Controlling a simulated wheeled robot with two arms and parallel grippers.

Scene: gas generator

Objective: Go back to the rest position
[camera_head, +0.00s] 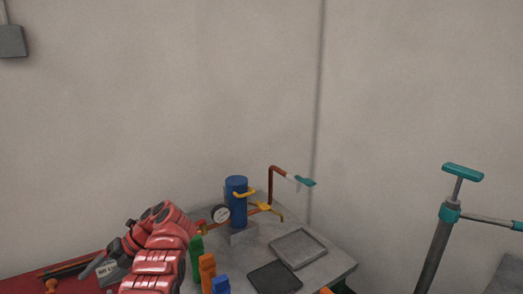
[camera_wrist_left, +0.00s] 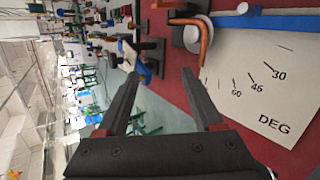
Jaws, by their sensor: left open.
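My left arm comes in at the bottom left of the head view, red and bent. Its gripper (camera_head: 95,264) points down to the left over a red surface, partly hidden by the arm. In the left wrist view the two dark fingers of my left gripper (camera_wrist_left: 160,75) stand wide apart with nothing between them. My right gripper is not in view.
A grey table (camera_head: 335,263) holds a blue cylinder (camera_head: 236,205), a gauge (camera_head: 221,213), a copper pipe (camera_head: 271,185) and a dark tray (camera_head: 274,277). An angle chart (camera_wrist_left: 265,85) lies on the red surface (camera_wrist_left: 175,55).

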